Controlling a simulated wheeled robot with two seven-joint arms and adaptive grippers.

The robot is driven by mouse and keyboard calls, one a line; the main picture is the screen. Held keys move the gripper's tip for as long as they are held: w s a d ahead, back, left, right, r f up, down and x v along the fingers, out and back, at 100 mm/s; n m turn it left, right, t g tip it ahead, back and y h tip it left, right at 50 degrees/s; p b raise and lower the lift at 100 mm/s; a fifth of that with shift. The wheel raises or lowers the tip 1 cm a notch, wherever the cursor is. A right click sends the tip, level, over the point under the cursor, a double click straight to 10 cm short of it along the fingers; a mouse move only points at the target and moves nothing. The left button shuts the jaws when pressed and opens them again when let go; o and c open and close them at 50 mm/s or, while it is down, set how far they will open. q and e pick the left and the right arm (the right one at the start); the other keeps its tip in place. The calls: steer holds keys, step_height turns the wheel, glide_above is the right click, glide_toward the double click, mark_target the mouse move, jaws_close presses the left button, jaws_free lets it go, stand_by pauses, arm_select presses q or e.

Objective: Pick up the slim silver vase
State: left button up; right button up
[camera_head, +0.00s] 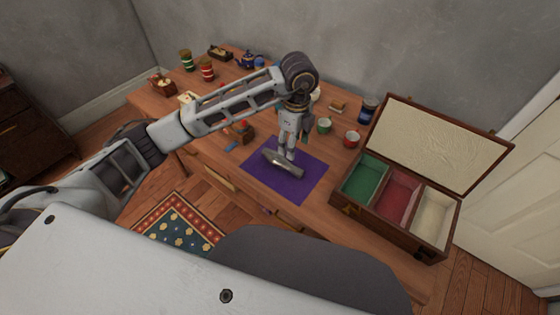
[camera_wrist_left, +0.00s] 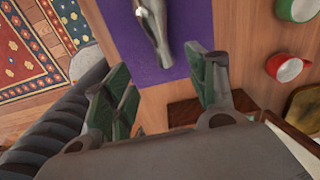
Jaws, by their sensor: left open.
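The slim silver vase (camera_head: 292,168) lies on its side on a purple mat (camera_head: 290,189) in the head view. My left gripper (camera_head: 286,154) points down right over the vase and hides part of it. In the left wrist view the vase (camera_wrist_left: 156,28) lies at the top centre, partly cut off by the frame edge. There the open fingers of my left gripper (camera_wrist_left: 162,85) are spread apart with nothing between their tips, and the vase is beyond them. I cannot tell the exact height above the mat. My right gripper is in neither view.
An open wooden box (camera_head: 374,222) with green, red and cream compartments stands right of the mat. A green cup (camera_head: 323,126), a red cup (camera_head: 352,138) and a dark jar (camera_head: 369,109) stand behind it. A blue teapot (camera_head: 249,62) and several canisters stand at the far left.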

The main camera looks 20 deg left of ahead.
arm_select(q)
glide_above(292, 166)
steer(key=f, duration=0.7)
steer(key=shift+s, duration=0.2)
steer(key=shift+w+f, duration=0.2)
steer(key=shift+f, duration=2.45)
steer(key=c, duration=1.3)
steer(key=shift+o, duration=0.2)
steer(key=shift+r, duration=0.1)
